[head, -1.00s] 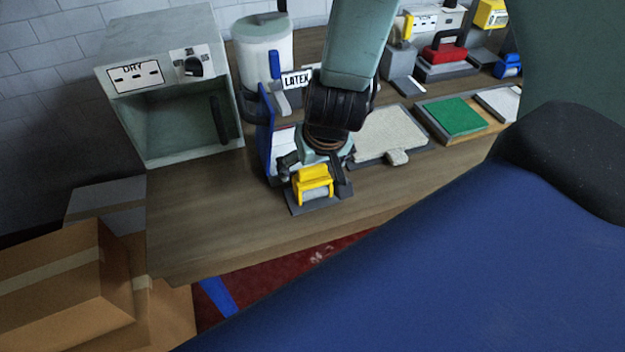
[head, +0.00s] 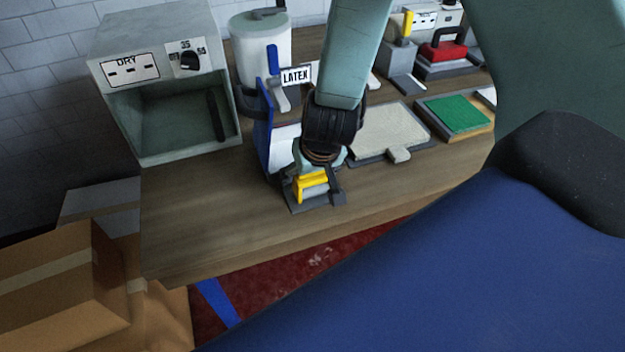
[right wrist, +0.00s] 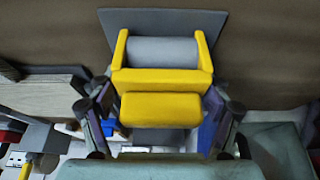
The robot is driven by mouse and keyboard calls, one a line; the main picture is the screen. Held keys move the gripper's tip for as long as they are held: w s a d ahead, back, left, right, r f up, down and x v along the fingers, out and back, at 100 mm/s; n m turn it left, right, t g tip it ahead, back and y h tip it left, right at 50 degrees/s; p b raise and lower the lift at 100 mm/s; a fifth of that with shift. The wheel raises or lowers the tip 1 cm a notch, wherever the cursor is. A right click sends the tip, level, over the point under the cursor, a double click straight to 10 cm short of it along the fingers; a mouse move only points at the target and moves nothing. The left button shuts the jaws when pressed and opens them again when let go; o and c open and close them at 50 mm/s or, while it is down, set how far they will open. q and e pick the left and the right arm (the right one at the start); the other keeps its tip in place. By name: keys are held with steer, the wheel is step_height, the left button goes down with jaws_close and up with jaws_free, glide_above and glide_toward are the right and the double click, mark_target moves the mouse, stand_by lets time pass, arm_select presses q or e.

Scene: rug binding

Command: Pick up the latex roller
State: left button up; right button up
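The latex roller (head: 311,187) has a yellow frame and handle and a pale grey cylinder. It rests on a dark grey plate (head: 299,207) near the front edge of the bench. In the right wrist view the roller (right wrist: 162,52) is centred, its yellow handle towards me. My right gripper (head: 320,184) is right over the roller; in the right wrist view the gripper (right wrist: 160,103) has its fingers apart, one on each side of the handle, with gaps visible. In the head view my wrist and fingers hide part of the roller. My left gripper is not in view.
A white canister labelled LATEX (head: 258,50) with a blue lever stands behind the roller. A grey DRY box (head: 160,95) is at left. A tray with a beige mat (head: 392,128) and a green pad (head: 455,113) lie to the right. Cardboard boxes (head: 65,280) stand front left.

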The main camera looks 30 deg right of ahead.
steer(key=shift+c, duration=0.7)
steer(key=shift+s+a+r, duration=0.15)
steer(key=shift+s, duration=0.05)
steer(key=c, duration=0.4)
steer(key=shift+w+d, duration=0.2)
steer(key=c, duration=0.5)
steer(key=shift+s+a+r, duration=0.1)
steer(key=shift+a+r, duration=0.05)
steer(key=shift+r, duration=0.3)
step_height(320, 180, up, 9)
steer(key=p, duration=0.6)
